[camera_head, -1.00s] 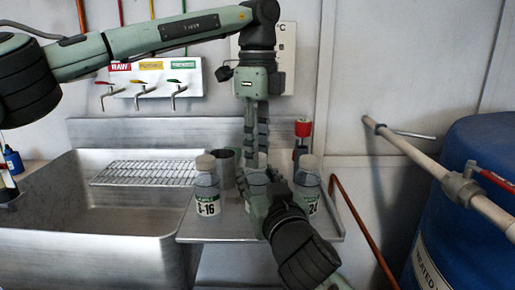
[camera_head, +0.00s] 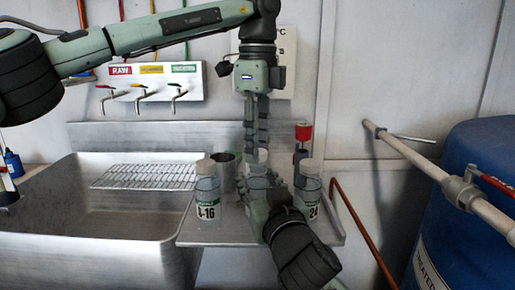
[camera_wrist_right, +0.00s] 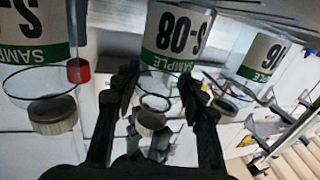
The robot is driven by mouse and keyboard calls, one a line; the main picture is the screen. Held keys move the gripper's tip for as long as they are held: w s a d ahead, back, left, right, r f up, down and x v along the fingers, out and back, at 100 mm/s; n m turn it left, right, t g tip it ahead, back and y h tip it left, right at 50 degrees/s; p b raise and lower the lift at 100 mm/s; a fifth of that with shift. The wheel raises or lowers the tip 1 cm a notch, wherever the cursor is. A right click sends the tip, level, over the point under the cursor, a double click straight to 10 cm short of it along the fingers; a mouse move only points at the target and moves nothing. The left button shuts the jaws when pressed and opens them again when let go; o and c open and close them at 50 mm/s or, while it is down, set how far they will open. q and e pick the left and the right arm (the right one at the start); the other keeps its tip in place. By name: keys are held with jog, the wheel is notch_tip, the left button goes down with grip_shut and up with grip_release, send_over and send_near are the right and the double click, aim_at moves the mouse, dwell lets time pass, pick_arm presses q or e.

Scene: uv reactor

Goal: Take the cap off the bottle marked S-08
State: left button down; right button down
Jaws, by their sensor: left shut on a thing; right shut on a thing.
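The bottle marked S-08 (camera_wrist_right: 178,35) is clear, with a white and green label, and appears upside down in the right wrist view. In the head view the bottle (camera_head: 258,183) is mostly hidden by my right gripper. My right gripper (camera_wrist_right: 160,88) is shut on the bottle, one finger on each side. The grey ribbed cap (camera_wrist_right: 150,122) is at the bottle's top end. My left gripper (camera_head: 257,150) comes straight down from above, shut on the cap.
A capped bottle marked S-16 (camera_head: 207,205) stands to the left, and one marked 24 (camera_head: 309,200) to the right, both close. A metal cup (camera_head: 225,170) and a red-topped object (camera_head: 303,132) stand behind. The sink (camera_head: 100,225) is at left.

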pick_arm(q)
jog(key=shift+r, duration=0.35)
jog(key=shift+r, duration=1.9)
pick_arm(e)
jog(key=c, duration=0.8)
grip_release()
jog(key=shift+s, duration=0.1)
